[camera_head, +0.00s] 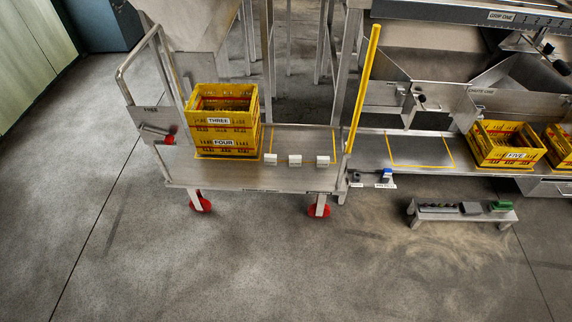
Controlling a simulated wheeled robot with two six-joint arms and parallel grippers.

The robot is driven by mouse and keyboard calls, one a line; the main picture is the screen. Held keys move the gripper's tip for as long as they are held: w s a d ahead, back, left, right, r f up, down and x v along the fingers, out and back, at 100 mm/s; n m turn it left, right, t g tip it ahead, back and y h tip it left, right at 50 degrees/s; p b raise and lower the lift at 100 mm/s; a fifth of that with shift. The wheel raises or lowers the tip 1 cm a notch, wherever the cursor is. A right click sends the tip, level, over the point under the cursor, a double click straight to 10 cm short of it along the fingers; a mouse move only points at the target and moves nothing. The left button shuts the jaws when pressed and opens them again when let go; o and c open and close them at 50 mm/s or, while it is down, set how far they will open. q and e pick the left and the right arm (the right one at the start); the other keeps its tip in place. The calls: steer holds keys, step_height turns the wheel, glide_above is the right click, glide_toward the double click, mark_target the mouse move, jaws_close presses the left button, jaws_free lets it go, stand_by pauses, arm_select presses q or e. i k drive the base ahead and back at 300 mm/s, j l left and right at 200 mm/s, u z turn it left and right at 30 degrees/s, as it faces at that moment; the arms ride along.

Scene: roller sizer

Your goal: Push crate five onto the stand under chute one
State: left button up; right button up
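Crate five (508,155) is a yellow slatted crate with a white FIVE label. It stands upright on the metal shelf (376,153) at the right. Left of it on the shelf is an empty rectangle outlined in yellow (420,150), below a metal chute (380,92). Another chute (490,98) is above and behind crate five. A label on the upper rail (503,16) ends in ONE; its first word is too small to read surely. Neither of my grippers is in view.
A cart (255,178) with red wheels holds crate three (219,107) stacked on crate four (223,142). A yellow post (363,88) stands between cart and shelf. Another yellow crate (562,150) is at the right edge. A low bench (462,216) stands in front; the floor at left is clear.

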mark_target(516, 155)
steer(key=z, duration=1.45)
steer(key=i+l+z, duration=0.35)
steer(key=i, duration=0.3)
steer(key=i+l+z, duration=0.35)
steer(key=i, duration=0.35)
steer(key=i+z, duration=0.35)
steer(key=i, duration=0.4)
steer(key=i+u, duration=0.15)
steer(key=i, duration=0.3)
steer(key=i+l+u, duration=0.2)
steer(key=i, duration=0.2)
steer(key=i+l+u, duration=0.15)
steer(key=i, duration=0.3)
steer(key=i+l+u, duration=0.2)
steer(key=i, duration=0.2)
steer(key=i+l+u, duration=0.25)
steer(key=u, duration=0.2)
steer(key=i+l+u, duration=0.65)
steer(key=l+u, duration=0.25)
steer(key=i+l+u, duration=0.2)
steer(key=l+u, duration=0.25)
